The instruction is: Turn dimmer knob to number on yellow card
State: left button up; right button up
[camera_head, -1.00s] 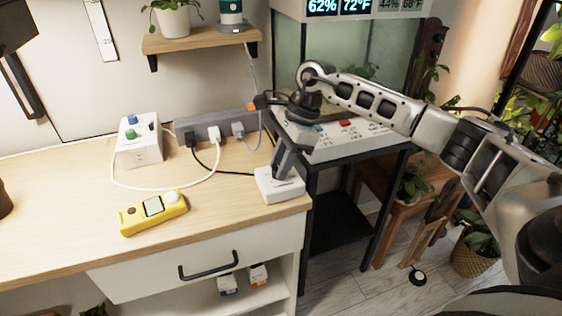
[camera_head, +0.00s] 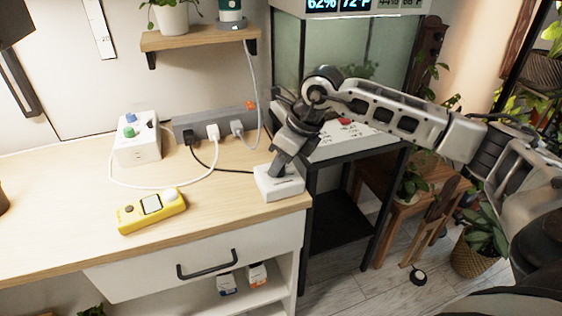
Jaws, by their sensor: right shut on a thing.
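A white dimmer box (camera_head: 279,187) sits at the front right corner of the wooden desk. My right gripper (camera_head: 277,169) points down onto its top, shut on the dimmer knob. The fingers hide the knob and any numbers around it, so I cannot read its setting. I cannot make out a yellow card with a number in this view. My left gripper is not in view.
A yellow handheld meter (camera_head: 152,211) lies on the desk (camera_head: 60,225). Behind are a white box with green and blue knobs (camera_head: 137,140) and a grey power strip (camera_head: 213,125) with cables. A glass tank (camera_head: 345,55) stands at the back right.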

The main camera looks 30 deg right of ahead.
jog(key=shift+m+h, duration=0.3)
jog(key=shift+m, duration=0.3)
jog(key=o, duration=1)
jog(key=shift+r, duration=0.1)
jog(key=v, duration=1.5)
jog(key=shift+s+r, duration=0.3)
jog(key=shift+r, duration=0.05)
